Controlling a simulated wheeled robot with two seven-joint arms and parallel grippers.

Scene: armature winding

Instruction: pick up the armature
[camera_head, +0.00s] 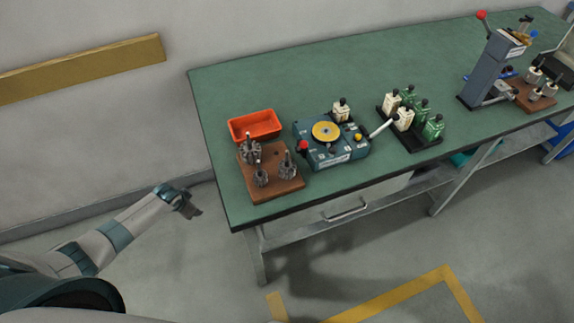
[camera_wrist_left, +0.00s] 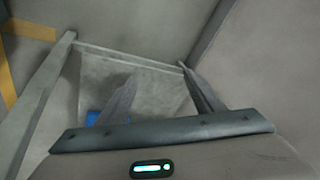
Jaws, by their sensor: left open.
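Several grey metal armatures stand upright on a brown wooden block at the left end of the green table; one armature (camera_head: 287,166) is at the block's right, one (camera_head: 260,175) at its front and one (camera_head: 251,150) at its back left. The wooden block (camera_head: 290,189) sits near the table's front edge. My left gripper (camera_head: 195,209) is off the table, left of its left edge and apart from the armatures. In the left wrist view its two fingers (camera_wrist_left: 160,98) are spread with nothing between them. My right gripper is not in view.
An orange-red tray (camera_head: 240,134) is behind the block. A teal winding machine (camera_head: 322,154) with a yellow disc stands to its right. Farther right are a black tray (camera_head: 427,143) of green and white bottles and a grey press (camera_head: 486,70). The table's back left (camera_head: 240,85) is clear.

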